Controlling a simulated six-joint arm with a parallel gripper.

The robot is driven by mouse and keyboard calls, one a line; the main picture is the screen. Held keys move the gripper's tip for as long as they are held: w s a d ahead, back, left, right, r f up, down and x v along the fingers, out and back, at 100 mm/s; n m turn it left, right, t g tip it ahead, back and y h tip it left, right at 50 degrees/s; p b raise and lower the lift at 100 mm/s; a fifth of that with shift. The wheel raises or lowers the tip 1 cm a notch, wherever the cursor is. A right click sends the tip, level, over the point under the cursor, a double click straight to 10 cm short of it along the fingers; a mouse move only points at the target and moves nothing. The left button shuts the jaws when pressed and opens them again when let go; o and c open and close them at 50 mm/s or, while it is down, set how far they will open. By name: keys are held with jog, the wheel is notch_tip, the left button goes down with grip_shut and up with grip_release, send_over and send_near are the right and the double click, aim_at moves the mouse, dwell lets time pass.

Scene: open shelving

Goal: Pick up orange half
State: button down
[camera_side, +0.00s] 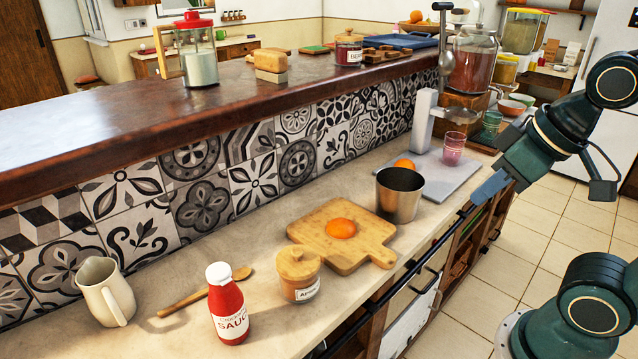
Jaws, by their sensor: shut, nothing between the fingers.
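An orange half (340,228) lies on a wooden cutting board (350,256) on the lower counter, its rounded side up. Another orange piece (404,163) shows behind the metal pot (402,198), on the grey board (462,176); the pot's rim partly hides it. My gripper (482,194) is at the counter's front edge on the right, near the grey board. It is shut and empty, apart from both orange pieces and to the right of the pot.
The metal pot stands between my gripper and the cutting board. A lidded jar (298,275), a red sauce bottle (226,305), a wooden spoon (190,300) and a cream pitcher (105,292) stand or lie to the left. A pink glass (453,149) and a press (424,118) are behind my gripper.

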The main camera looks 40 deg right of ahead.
jog(key=shift+c, duration=1.3)
grip_release()
jog(key=w+r+m+g, duration=0.1)
jog(key=w+m+g, duration=0.2)
jog(key=w+m, duration=0.9)
jog(key=w+d+f+m+g, duration=0.1)
jog(key=w+d+f+m, duration=0.1)
jog(key=w+f, duration=0.3)
jog(key=w+d+f+m+g+y, duration=0.1)
jog(key=w+f+m, duration=0.3)
jog(key=w, duration=0.8)
jog(key=shift+w+d+f+g, duration=0.25)
jog(key=shift+d+f+g, duration=0.05)
jog(key=shift+d+f, duration=0.35)
send_over(343, 220)
jog(key=shift+f, duration=4.2)
